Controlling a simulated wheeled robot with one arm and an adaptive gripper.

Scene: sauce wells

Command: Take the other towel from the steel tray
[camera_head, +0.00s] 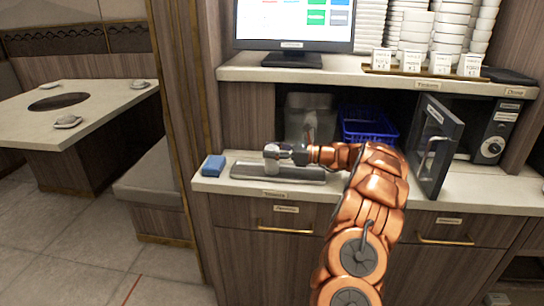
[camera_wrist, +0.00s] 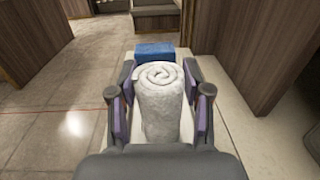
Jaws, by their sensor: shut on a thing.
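A rolled white towel (camera_wrist: 160,105) stands between the two fingers of my gripper (camera_wrist: 160,100) in the wrist view, with its spiral end showing. The fingers have purple pads and are shut on the towel's sides. In the head view my gripper (camera_head: 285,152) is over the long steel tray (camera_head: 300,174) on the counter, near its left half. The towel (camera_head: 271,151) shows there as a small pale shape at the gripper's end. Whether the towel is clear of the tray cannot be told.
A blue block-like thing (camera_head: 213,166) lies on the counter left of the tray. Behind are a clear container (camera_head: 305,118) and a blue basket (camera_head: 368,124). An open microwave door (camera_head: 434,148) stands out to the right. A shelf (camera_head: 380,79) with a monitor (camera_head: 294,24) runs above.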

